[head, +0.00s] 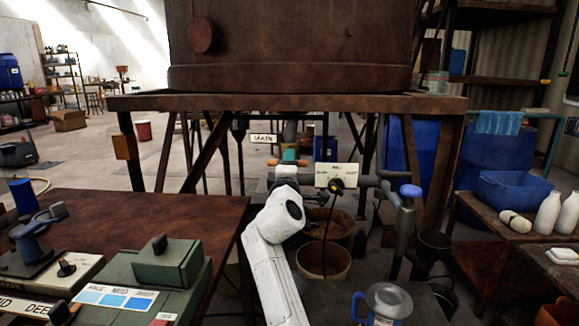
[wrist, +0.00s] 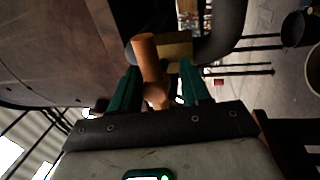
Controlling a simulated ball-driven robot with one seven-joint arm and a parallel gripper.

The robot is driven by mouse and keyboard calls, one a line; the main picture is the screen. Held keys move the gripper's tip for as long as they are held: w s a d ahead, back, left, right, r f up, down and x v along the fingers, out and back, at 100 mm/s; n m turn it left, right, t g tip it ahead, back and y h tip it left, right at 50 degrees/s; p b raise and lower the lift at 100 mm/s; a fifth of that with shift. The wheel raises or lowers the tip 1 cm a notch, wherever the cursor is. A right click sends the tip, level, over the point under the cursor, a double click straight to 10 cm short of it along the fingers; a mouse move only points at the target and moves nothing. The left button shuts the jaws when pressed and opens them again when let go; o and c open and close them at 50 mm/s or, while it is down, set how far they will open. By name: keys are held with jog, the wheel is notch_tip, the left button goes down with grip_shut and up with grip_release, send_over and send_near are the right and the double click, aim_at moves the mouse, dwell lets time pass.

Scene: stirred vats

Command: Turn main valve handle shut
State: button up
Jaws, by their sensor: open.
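The main valve handle (wrist: 147,62) is an orange bar with a rounded end. In the wrist view it lies between the two green fingers of my gripper (wrist: 158,66), which are apart, with gaps showing beside the bar. In the head view my gripper (head: 289,157) is at the pipework under the big vat, with small orange parts of the handle (head: 273,162) showing beside it. A white sign reading MAIN (head: 264,138) hangs just left of it. My gripper and wrist hide most of the valve body from the head.
A grey pipe (wrist: 222,35) curves close to the right finger. A pale panel (head: 336,176) and a blue-topped pipe (head: 410,191) stand to the right. The rusty vat (head: 290,40) and its frame are above. Buckets (head: 323,262) stand below; a brown table (head: 150,215) is left.

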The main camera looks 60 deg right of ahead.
jog(key=v, duration=1)
jog(key=shift+s+a+p, duration=0.15)
jog(key=shift+a+p, duration=0.15)
jog(key=shift+p, duration=0.15)
jog(key=shift+a+f, duration=0.1)
jog(key=shift+f, duration=0.05)
